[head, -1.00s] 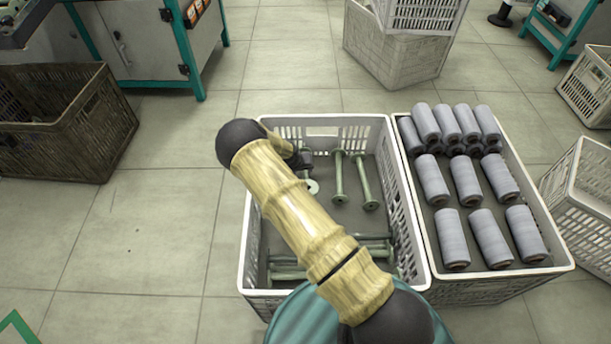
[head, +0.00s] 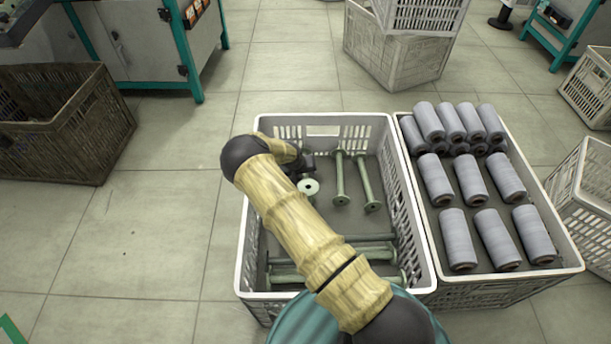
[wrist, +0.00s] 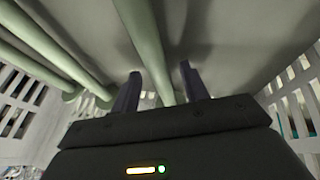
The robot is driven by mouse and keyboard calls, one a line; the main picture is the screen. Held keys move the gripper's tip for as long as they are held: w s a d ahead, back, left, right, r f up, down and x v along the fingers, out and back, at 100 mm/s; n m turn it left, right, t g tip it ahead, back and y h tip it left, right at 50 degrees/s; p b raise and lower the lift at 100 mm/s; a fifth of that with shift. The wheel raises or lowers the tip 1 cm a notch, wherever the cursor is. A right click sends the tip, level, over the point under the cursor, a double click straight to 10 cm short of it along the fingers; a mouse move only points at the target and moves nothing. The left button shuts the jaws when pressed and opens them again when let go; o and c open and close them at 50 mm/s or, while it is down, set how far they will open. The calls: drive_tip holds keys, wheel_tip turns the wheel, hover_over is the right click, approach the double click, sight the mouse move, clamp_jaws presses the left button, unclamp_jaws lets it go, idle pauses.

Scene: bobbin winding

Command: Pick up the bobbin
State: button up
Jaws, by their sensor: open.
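Several empty pale green bobbins lie in the left white crate (head: 243,262). Two long ones (head: 340,180) (head: 367,185) lie at the back right of it, and others (head: 290,279) lie crosswise at the front. Another bobbin, with its round flange (head: 308,187) showing, lies under my gripper (head: 303,165), its rest hidden by my arm. In the wrist view my gripper (wrist: 160,72) is open, and a green bobbin (wrist: 147,45) runs between its fingers, not clamped. More bobbins (wrist: 45,45) show at left there.
A second white crate (head: 555,262) of grey wound bobbins (head: 458,238) stands against the right side. Crate walls (wrist: 25,100) rise near my gripper on both sides. A brown crate (head: 60,150) stands at far left, and stacked crates (head: 395,55) stand behind. Floor at left is clear.

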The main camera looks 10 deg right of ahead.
clamp_jaws()
wheel_tip(320, 180, up, 28)
drive_tip(key=p, duration=1.1)
drive_tip(key=shift+p, duration=0.3)
